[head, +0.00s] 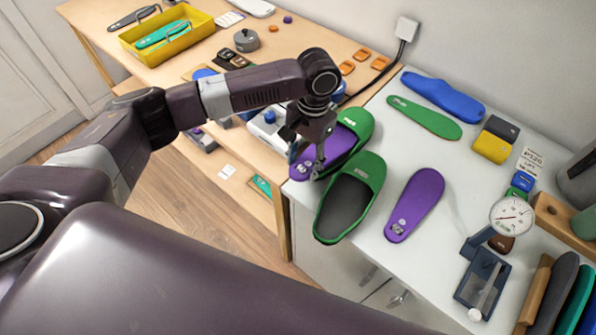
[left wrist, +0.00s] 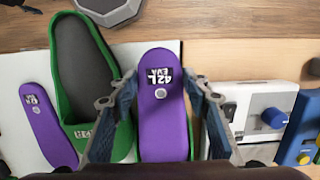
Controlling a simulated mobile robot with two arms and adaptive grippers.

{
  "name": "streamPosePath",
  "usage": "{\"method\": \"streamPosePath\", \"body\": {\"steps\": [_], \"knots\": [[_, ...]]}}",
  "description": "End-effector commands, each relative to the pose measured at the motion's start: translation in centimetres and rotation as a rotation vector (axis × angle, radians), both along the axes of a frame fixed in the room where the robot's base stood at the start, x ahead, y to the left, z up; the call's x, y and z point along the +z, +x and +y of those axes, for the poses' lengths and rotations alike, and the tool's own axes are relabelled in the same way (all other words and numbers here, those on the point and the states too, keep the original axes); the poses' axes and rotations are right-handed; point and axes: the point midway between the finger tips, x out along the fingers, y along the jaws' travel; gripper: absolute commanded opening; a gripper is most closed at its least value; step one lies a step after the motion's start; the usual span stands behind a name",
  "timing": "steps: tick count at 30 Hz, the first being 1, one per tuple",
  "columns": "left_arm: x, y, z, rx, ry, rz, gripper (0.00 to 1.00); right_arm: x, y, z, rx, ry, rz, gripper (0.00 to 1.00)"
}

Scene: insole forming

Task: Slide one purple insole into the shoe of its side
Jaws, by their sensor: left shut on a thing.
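A purple insole (head: 333,153) marked "42L EVA" lies over the far green open-backed shoe (head: 362,124); its labelled heel end sticks out past the shoe's back. My left gripper (head: 311,160) is shut on this insole, with a finger at each side. The left wrist view shows the insole (left wrist: 163,120) between the fingers, its lower end hidden by the gripper; how deep it sits in the shoe is unclear. The near green shoe (head: 345,207), with a dark, empty-looking inside, stands beside it. A second purple insole (head: 414,204) lies flat to the right. My right gripper is out of view.
A white worktop (head: 440,160) carries a green insole (head: 424,117), a blue insole (head: 443,97), a dial gauge (head: 510,217) and a rack of insoles at the right. A wooden bench with a yellow tray (head: 190,38) stands behind. The shoes lie near the worktop's left edge.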

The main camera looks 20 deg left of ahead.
Motion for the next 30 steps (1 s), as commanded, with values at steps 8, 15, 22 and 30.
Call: {"method": "streamPosePath", "body": {"steps": [8, 15, 22, 30], "knots": [[-0.6, 1.9, -0.7, 0.000, -0.001, -0.002, 0.28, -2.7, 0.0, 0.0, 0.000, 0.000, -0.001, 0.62], [-0.7, 3.5, -1.4, 0.001, -0.006, -0.012, 0.28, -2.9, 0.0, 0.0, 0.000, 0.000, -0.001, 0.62], [-1.1, 5.1, -1.9, 0.002, -0.011, -0.028, 0.28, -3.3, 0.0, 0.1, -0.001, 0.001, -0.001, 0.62], [-1.4, 6.2, -2.3, 0.001, -0.015, -0.038, 0.28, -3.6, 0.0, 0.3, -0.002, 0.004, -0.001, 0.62]]}}
